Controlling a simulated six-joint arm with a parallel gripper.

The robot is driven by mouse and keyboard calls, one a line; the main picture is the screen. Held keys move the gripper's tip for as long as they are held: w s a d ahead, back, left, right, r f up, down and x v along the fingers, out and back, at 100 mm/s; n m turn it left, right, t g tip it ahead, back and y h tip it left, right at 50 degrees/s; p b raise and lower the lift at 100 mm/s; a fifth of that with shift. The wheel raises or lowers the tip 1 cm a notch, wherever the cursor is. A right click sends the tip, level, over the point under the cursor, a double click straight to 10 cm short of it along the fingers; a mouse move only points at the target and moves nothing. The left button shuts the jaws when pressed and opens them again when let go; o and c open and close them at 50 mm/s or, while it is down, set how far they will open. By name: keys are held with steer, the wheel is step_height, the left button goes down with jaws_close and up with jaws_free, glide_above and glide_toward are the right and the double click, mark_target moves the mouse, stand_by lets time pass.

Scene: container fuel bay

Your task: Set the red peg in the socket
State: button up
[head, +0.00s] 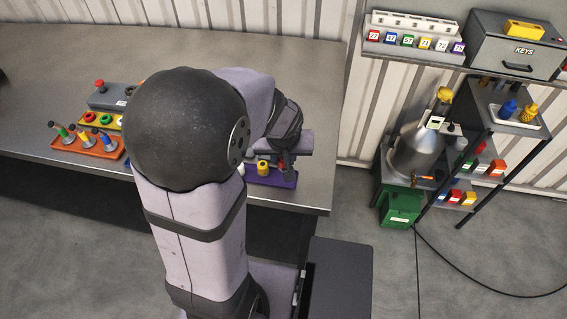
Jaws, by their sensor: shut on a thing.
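My gripper (287,168) is at the right end of the bench, low over a purple tray (271,180). It is shut on a small red thing, which looks like the red peg (283,163); only a bit of it shows. A yellow piece (263,168) stands in the tray just left of the gripper. I cannot make out the socket, or whether the peg touches the tray. My arm hides part of the tray and the bench behind it.
Left of my arm, an orange tray (70,147) holds pegs with green, yellow and blue parts. Behind it are a yellow holder (75,122) with coloured rings and a grey box (104,101) with a red button. The bench's back is clear. A shelf rack (480,150) stands right.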

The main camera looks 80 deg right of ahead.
step_height(320, 180, up, 6)
steer(key=shift+f, duration=0.1)
steer(key=shift+d+r, duration=0.2)
steer(key=shift+d, duration=0.05)
steer(key=w+d+r+m+p, duration=0.25)
steer(key=w+d+p, duration=0.4)
steer(key=d, duration=0.95)
steer(key=shift+w+d+f+m+g+p, duration=0.4)
steer(key=shift+w+d+f+p, duration=0.75)
steer(key=shift+w, duration=1.7)
steer(key=shift+w+d+f+m+g+p, duration=0.35)
steer(key=shift+w+d, duration=1.45)
steer(key=shift+w, duration=1.1)
steer(key=shift+w+d+f+m+g+p, duration=0.25)
steer(key=shift+w+d+f+m+p, duration=0.45)
steer(key=shift+w+d, duration=1.45)
steer(key=shift+w+a+f, duration=0.25)
steer(key=shift+w+a, duration=0.45)
steer(key=shift+f+b, duration=1.15)
steer(key=shift+f, duration=0.85)
